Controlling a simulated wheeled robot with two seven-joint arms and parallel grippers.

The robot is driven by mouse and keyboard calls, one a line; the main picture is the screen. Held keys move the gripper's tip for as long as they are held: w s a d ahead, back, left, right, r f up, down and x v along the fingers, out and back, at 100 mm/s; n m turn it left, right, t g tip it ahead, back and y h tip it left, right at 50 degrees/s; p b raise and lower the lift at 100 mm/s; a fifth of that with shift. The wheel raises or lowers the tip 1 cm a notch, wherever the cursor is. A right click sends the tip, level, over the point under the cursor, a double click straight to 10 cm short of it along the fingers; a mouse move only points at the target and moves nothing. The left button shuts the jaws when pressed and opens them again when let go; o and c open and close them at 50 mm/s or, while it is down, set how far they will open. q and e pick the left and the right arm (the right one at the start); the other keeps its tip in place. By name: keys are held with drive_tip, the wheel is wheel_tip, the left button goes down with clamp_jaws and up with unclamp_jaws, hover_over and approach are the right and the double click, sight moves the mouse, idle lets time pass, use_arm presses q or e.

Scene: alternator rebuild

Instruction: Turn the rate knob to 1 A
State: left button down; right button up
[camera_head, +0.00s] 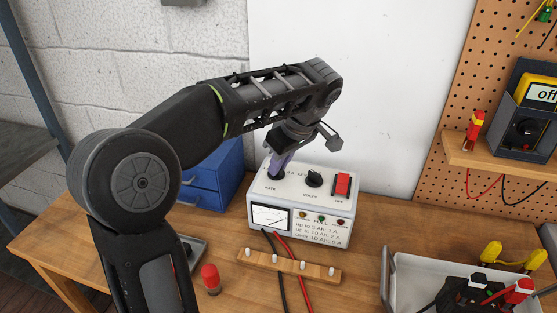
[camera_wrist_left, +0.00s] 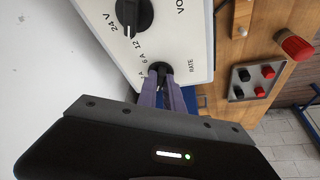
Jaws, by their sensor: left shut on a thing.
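The white charger (camera_head: 325,215) stands on the bench with a sloped top panel. The black rate knob (camera_wrist_left: 160,68) shows in the wrist view beside the printed word RATE, with 6 A among the marks near it. My left gripper (camera_wrist_left: 163,77) is shut on the rate knob, its two purple fingers on either side. In the head view my left gripper (camera_head: 276,172) comes down onto the panel's left part and mostly hides the knob. The knob's exact setting cannot be told. The black volts knob (camera_head: 314,179) also shows in the wrist view (camera_wrist_left: 133,12). My right gripper is out of view.
A red switch (camera_head: 342,184) sits right of the volts knob. A meter (camera_head: 270,216) is on the charger's front. A wooden strip (camera_head: 290,265) with leads lies in front. Blue drawers (camera_head: 215,180) stand left, a white tray (camera_head: 400,290) at right.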

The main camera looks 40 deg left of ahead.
sight(286, 182)
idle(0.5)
use_arm(q)
drive_tip(key=c, duration=1.5)
unclamp_jaws()
drive_tip(key=shift+r, duration=0.1)
drive_tip(key=p+v, duration=0.7)
drive_tip(key=shift+d+r+p, duration=0.15)
drive_tip(key=shift+r+p, duration=0.2)
drive_tip(key=shift+p, duration=0.05)
drive_tip(key=shift+f, duration=0.1)
